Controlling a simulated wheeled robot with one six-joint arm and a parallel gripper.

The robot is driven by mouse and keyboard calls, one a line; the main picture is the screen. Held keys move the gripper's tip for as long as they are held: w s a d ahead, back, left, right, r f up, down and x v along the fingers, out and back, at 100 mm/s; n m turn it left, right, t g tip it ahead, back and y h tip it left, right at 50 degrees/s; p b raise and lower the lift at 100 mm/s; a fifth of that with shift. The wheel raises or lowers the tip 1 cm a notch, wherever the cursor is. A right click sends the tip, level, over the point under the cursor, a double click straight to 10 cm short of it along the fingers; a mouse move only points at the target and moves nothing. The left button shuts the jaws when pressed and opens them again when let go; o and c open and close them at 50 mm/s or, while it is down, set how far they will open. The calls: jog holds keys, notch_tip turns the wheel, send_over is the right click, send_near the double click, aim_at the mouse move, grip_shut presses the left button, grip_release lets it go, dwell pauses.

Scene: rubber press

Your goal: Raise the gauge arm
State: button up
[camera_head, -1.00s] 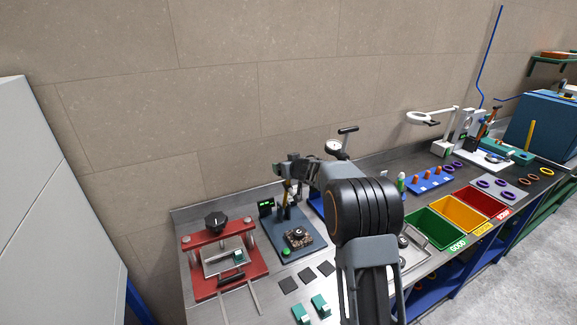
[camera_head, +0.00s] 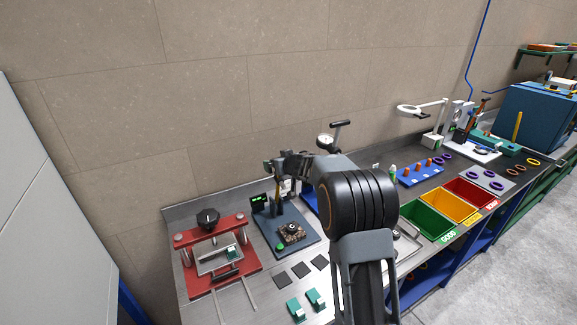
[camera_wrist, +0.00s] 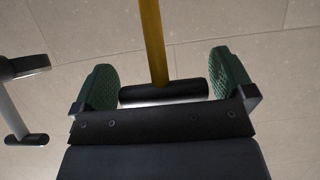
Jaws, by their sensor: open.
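In the wrist view the yellow lever (camera_wrist: 152,45) runs down to a black crossbar grip (camera_wrist: 163,92). The grip lies between the two green finger pads of my gripper (camera_wrist: 164,82), which are apart. Gaps show beside the grip's ends, and I cannot tell whether it touches the palm edge.
A red press (camera_head: 245,262) stands left of the station. A dial gauge (camera_head: 325,140) and a black T-handle (camera_head: 341,124) rise behind my arm; a similar post and handle (camera_wrist: 38,139) show left of my gripper. Green, yellow and red bins (camera_head: 462,203) are to the right.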

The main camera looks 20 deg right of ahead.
jog(key=v, duration=1.2)
jog(key=shift+s, duration=0.3)
jog(key=shift+r, duration=0.1)
